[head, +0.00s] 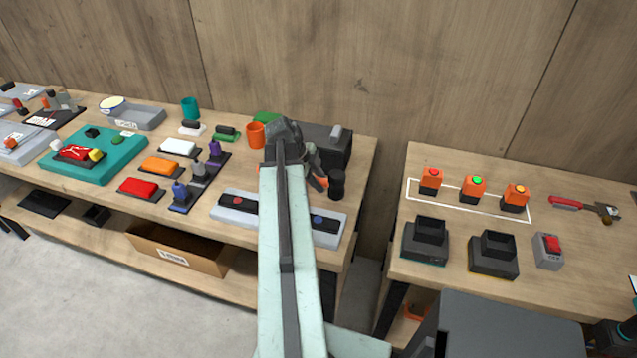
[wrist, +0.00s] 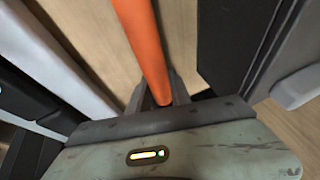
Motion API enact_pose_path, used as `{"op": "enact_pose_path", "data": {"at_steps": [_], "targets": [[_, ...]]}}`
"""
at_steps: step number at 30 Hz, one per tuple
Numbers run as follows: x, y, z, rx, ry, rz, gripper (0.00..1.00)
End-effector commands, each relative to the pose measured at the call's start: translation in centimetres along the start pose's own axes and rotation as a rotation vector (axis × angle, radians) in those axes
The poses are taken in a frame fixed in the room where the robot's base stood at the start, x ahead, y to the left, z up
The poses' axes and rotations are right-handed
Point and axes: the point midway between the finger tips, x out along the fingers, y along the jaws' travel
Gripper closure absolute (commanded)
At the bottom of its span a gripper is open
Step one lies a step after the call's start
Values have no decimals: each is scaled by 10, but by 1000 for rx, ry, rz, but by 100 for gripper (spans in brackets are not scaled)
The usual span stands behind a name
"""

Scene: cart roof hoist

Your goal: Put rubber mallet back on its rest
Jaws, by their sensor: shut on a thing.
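The rubber mallet shows an orange handle (wrist: 148,45) in the wrist view, running up from between my fingers out of the top of the picture. In the head view a short piece of orange (head: 320,183) shows beside a black cylinder (head: 337,184), which looks like the mallet's head. My gripper (head: 314,168) is over the right end of the left bench, partly hidden by my arm. In the wrist view my gripper (wrist: 160,92) is shut on the orange handle. I cannot make out the mallet's rest.
A dark box (head: 340,150) stands behind my gripper. A grey tray (head: 237,215) lies in front, partly behind my arm. An orange cup (head: 256,135) is to the left. A gap separates this bench from the right bench (head: 390,265), which carries several button boxes and black holders.

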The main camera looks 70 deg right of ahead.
Motion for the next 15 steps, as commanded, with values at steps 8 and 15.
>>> {"op": "enact_pose_path", "data": {"at_steps": [8, 15], "targets": [[2, 1, 1, -1, 0, 0, 59], [2, 1, 2, -1, 0, 0, 50]]}}
